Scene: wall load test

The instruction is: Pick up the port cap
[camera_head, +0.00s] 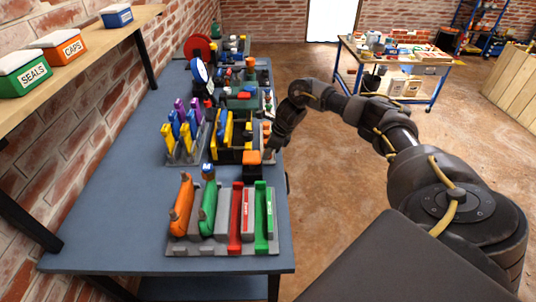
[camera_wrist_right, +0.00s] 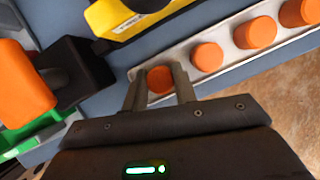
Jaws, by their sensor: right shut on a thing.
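Several round orange port caps (camera_wrist_right: 254,33) sit in a row on a pale strip holder (camera_wrist_right: 226,54) in the right wrist view. My right gripper (camera_wrist_right: 160,84) has its two fingers on either side of the orange cap at the left end of the row (camera_wrist_right: 160,79). It is shut on that cap, which is still at the holder; I cannot tell whether it is lifted. In the head view my right gripper (camera_head: 272,146) is low at the right edge of the bench, and the cap in it is hidden. My left gripper is in neither view.
The blue-grey bench (camera_head: 110,215) carries a rack of orange, green and red tools (camera_head: 222,246) in front. A purple, blue and yellow rack (camera_head: 186,152) stands beyond. A wall shelf (camera_head: 60,83) holds labelled bins, including CAPS (camera_head: 58,46). Open floor lies right of the bench.

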